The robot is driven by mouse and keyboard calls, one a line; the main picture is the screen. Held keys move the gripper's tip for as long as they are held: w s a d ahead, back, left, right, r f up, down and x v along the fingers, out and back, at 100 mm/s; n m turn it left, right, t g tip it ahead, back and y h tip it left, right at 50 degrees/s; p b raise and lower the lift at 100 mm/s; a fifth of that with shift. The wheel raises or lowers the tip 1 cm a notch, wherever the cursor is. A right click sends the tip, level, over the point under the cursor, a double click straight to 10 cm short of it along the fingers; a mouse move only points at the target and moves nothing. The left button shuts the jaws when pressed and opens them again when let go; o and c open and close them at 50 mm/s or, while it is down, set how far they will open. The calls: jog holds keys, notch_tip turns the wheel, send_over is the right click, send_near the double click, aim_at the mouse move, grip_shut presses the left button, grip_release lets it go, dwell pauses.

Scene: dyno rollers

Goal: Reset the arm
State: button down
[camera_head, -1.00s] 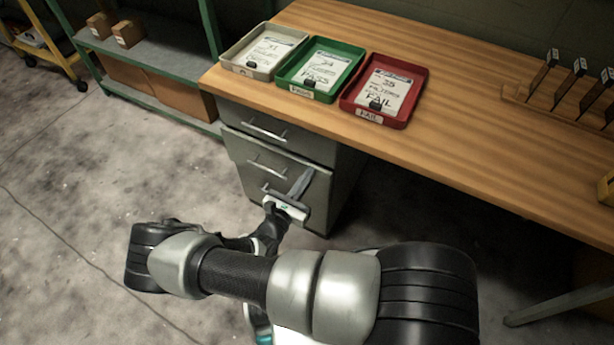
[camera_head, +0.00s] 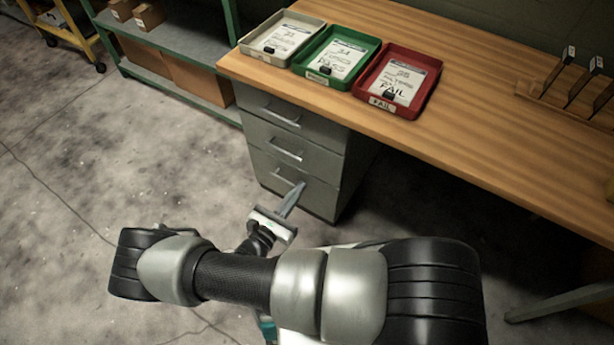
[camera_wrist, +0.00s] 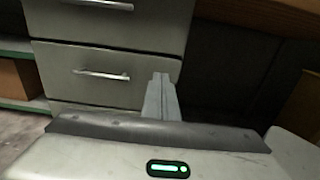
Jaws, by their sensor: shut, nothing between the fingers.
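My gripper (camera_head: 294,196) is shut and empty, its fingers together in front of the lower part of the grey drawer cabinet (camera_head: 360,160). My arm stretches across the bottom of the head view. The cabinet's drawers look shut, each with a bar handle; the middle handle (camera_head: 286,150) is above my fingertips. In the wrist view, the closed fingers (camera_wrist: 160,98) point toward the cabinet's right side, beside a drawer front with a handle (camera_wrist: 101,75). No contact with the cabinet can be made out.
The wooden bench (camera_head: 440,120) holds a beige tray (camera_head: 257,57), a green tray (camera_head: 318,78) and a red tray (camera_head: 374,103), plus a slotted rack (camera_head: 570,108) at right. A green shelf (camera_head: 180,68) stands at left. Open floor (camera_head: 70,220) lies left of my arm.

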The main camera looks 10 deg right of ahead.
jog(key=shift+v, duration=1.05)
jog(key=shift+r, duration=0.1)
jog(key=s+d+r+m+g+y, duration=0.1)
jog(key=d+r+m+g+y, duration=0.15)
jog(key=r+m+g, duration=0.8)
jog(key=s+d+r+m+g+y, duration=0.15)
jog(key=d+r+m+g, duration=0.45)
jog(key=r, duration=1)
jog(key=s+d+r+m+t+y, duration=0.2)
jog(key=s+r+m+t+y, duration=0.3)
jog(key=r, duration=0.5)
jog(key=s+d+r+m+t+y, duration=0.25)
jog(key=s+r+m, duration=0.25)
jog(key=r+m, duration=0.3)
notch_tip(320, 180, up, 26)
jog(key=n+p, duration=0.1)
jog(key=p, duration=2.4)
jog(key=shift+a+t, duration=0.3)
jog(key=shift+a, duration=0.2)
